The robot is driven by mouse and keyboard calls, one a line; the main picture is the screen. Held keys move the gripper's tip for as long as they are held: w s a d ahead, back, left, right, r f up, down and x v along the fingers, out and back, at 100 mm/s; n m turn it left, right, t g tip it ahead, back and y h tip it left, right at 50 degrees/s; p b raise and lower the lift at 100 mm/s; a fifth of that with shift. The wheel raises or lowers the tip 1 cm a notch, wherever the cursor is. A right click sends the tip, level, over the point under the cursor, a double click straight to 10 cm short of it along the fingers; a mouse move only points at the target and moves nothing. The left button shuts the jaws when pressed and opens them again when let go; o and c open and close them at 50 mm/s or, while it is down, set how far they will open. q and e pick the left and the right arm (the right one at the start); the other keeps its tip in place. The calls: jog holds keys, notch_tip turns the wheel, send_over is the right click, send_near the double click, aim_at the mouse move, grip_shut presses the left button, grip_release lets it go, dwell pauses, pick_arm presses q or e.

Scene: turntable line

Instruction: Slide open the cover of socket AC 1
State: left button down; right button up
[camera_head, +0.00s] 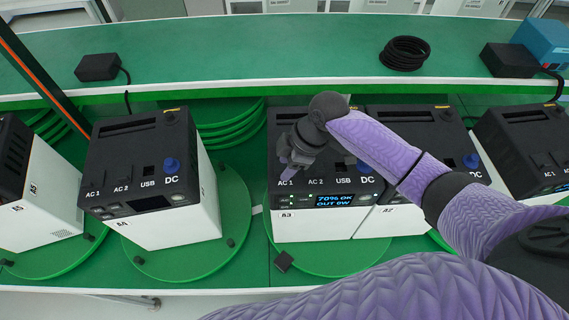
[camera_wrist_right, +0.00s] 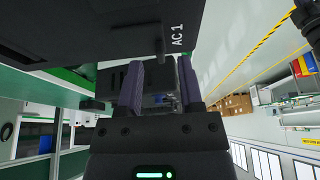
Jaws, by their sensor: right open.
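The power station labelled A3 (camera_head: 330,228) stands on a green turntable in the middle of the head view, with a black panel and a white body. Its AC 1 label (camera_head: 286,183) shows at the panel's left, and the AC 1 label also appears in the right wrist view (camera_wrist_right: 178,35). The AC 1 cover itself is mostly hidden behind my right gripper (camera_head: 290,172). That gripper is at the panel, close to AC 1. In the right wrist view my purple fingers (camera_wrist_right: 160,85) are apart, just below the dark panel; I cannot tell whether they touch the cover. My left gripper is out of view.
Power station A4 (camera_head: 170,233) stands to the left and A2 (camera_head: 405,222) close on the right, with further units at both edges. A black coil (camera_head: 405,53) and a black adapter (camera_head: 97,67) lie on the green rear bench. A small black piece (camera_head: 283,261) lies in front of A3.

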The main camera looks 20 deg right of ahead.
jog(key=shift+a+f, duration=0.25)
jog(key=shift+f, duration=0.45)
grip_shut()
dwell(0.9)
